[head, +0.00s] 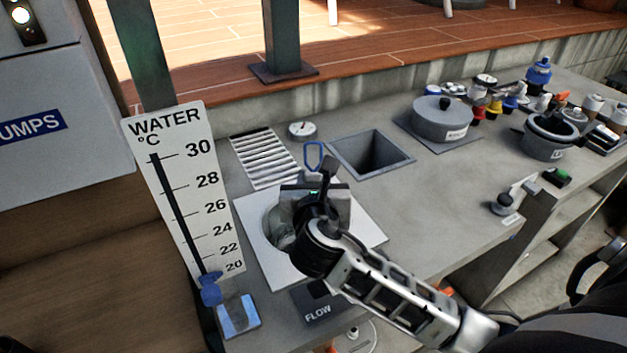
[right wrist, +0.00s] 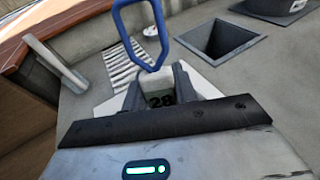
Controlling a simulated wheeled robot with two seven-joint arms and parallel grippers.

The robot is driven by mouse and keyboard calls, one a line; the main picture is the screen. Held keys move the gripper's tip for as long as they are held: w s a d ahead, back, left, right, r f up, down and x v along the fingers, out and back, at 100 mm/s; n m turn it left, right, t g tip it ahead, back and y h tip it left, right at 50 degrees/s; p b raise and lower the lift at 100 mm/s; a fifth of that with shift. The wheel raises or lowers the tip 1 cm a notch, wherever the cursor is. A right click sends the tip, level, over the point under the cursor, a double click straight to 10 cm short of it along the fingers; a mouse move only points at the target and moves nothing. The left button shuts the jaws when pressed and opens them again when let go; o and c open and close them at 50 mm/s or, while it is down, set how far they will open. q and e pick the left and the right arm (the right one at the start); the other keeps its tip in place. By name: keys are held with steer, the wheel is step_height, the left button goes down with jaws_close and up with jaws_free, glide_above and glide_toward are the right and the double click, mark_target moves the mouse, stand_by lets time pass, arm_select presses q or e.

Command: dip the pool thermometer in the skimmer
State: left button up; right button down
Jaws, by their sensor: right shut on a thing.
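The pool thermometer has a pale body marked 28 (right wrist: 157,84) and a blue loop handle. My right gripper (head: 318,192) is shut on the body, which sits between its fingers (right wrist: 158,92) in the right wrist view. In the head view the blue loop (head: 306,156) rises just behind the gripper. The skimmer is a white square plate (head: 369,232) with a round opening, set in the grey deck. My right gripper is over it and covers much of the opening. The thermometer's lower end is hidden, so I cannot tell whether it is in the opening. My left gripper is out of view.
A large WATER °C scale (head: 183,180) stands left of the skimmer. Behind are a slatted white grate (head: 268,160), a round dial (head: 302,130) and a square pit (head: 370,152). A grey lidded pot (head: 440,122) and several small items crowd the right. Deck right of the skimmer is clear.

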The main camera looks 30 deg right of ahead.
mark_target(314, 143)
steer(key=shift+r, duration=4.05)
